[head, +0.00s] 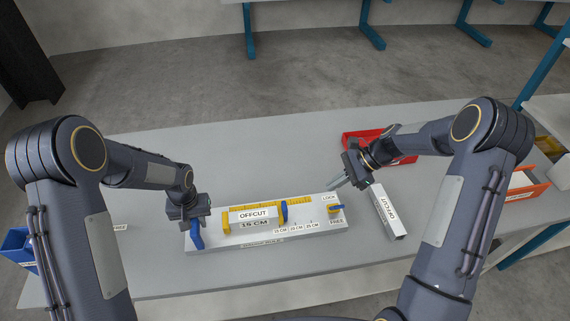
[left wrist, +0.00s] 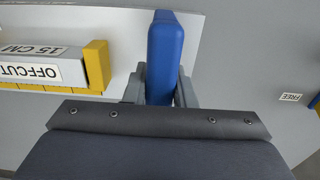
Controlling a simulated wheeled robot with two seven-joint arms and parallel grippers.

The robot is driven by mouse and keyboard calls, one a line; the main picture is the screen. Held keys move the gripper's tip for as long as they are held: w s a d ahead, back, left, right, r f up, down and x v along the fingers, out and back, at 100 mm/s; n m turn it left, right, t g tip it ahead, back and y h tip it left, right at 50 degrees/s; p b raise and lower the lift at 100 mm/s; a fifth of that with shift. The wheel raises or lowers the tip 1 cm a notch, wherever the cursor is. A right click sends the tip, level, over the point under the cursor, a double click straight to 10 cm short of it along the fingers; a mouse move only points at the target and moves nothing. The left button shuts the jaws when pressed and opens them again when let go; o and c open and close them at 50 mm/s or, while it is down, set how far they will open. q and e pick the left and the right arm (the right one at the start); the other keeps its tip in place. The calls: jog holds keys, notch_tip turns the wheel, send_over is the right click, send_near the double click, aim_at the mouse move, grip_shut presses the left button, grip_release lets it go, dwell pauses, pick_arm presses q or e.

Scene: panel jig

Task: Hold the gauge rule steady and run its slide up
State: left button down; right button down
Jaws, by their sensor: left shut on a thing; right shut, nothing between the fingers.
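The gauge rule (head: 300,238) is a pale board on the table with a yellow scale. A white block labelled OFFCUT (head: 252,215) lies on it, beside the yellow end stop (head: 226,222); both show in the left wrist view. The blue slide (head: 284,211) stands at the block's right end; contact is unclear. A blue lever (head: 337,208) is at the rule's right end, between LOCK and FREE labels; its exact setting is unclear. My left gripper (head: 192,221) is shut on the blue handle (left wrist: 161,55) at the left end. My right gripper (head: 338,184) is shut and empty, above the right end.
A loose offcut bar (head: 387,211) lies right of the rule. A red tray (head: 370,143) is behind it, partly hidden by my right arm. An orange tray (head: 526,188) is at the far right, a blue bin (head: 18,247) at the left. The table behind the rule is clear.

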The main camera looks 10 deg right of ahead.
pick_arm(q)
jog(key=shift+s+d+f, duration=0.1)
jog(key=shift+s+f, duration=0.05)
jog(key=shift+f, duration=0.05)
